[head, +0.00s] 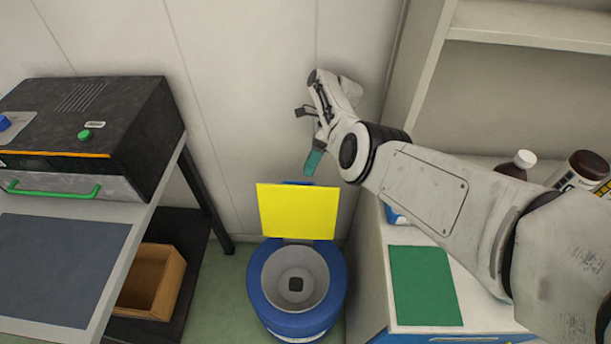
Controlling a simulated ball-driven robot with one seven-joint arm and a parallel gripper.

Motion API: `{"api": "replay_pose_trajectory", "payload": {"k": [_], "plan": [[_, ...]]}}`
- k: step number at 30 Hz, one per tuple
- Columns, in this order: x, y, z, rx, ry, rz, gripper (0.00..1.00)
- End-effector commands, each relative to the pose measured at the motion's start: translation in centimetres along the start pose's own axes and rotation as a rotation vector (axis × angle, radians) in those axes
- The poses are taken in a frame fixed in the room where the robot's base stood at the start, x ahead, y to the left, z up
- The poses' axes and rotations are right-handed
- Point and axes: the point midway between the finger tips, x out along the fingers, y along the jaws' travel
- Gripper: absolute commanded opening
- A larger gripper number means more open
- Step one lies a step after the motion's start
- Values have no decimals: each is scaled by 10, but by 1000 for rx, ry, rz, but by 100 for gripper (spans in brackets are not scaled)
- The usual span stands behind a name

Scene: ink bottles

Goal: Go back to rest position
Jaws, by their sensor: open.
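My arm reaches in from the right edge. My gripper (313,160) hangs near the wall, above and behind the blue round bin (262,290). A teal finger points down and nothing is seen held; the gap between the fingers is hard to make out from this side. The bin's yellow lid (298,211) stands upright and open, just below the gripper in the picture. A brown bottle with a white cap (515,169) and a larger dark brown bottle (582,169) stand at the right, partly hidden behind my arm.
A white cabinet (475,314) with a green mat (424,286) lies under my arm. A shelf (530,25) rises behind. At left, a table with a grey mat (55,270) carries a black machine (120,115). A wooden box (152,283) sits below it.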

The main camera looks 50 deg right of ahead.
Motion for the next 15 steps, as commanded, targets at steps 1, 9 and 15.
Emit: {"api": "replay_pose_trajectory", "payload": {"k": [1,9,15], "plan": [[-4,-1,0,0,-1,-1,40],[-12,0,-1,1,1,1,40],[-12,0,-1,1,1,0,40]]}}
